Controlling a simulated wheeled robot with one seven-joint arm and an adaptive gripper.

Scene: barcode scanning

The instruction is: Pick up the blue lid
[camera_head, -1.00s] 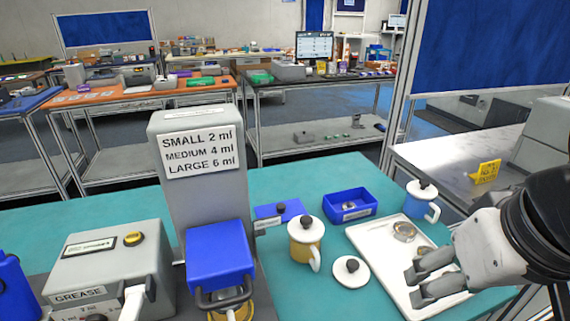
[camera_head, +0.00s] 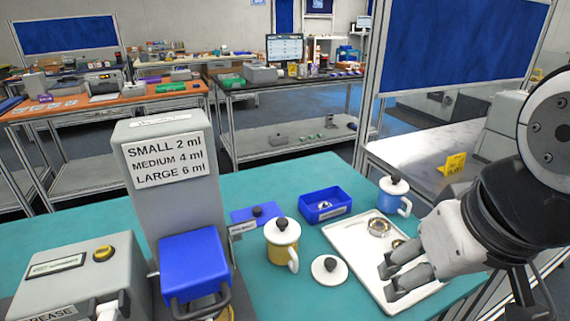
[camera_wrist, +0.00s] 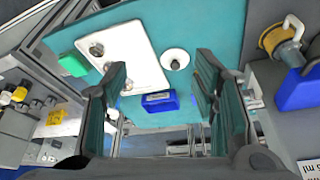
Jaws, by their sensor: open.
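The blue lid (camera_head: 257,214), a flat blue square with a black knob, lies on the teal table behind the yellow mug (camera_head: 281,250). I cannot make it out in the wrist view. My gripper (camera_head: 388,280) is open and empty over the white tray (camera_head: 345,236), to the right of and nearer than the blue lid. In the wrist view its two fingers (camera_wrist: 160,78) are spread wide apart, with nothing between them.
A blue bin (camera_head: 324,205) stands right of the blue lid. A white lid (camera_head: 329,270) with a black knob lies by the tray. A blue mug (camera_head: 392,197) stands beyond the tray. The grey dispenser (camera_head: 172,195) rises left of the blue lid.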

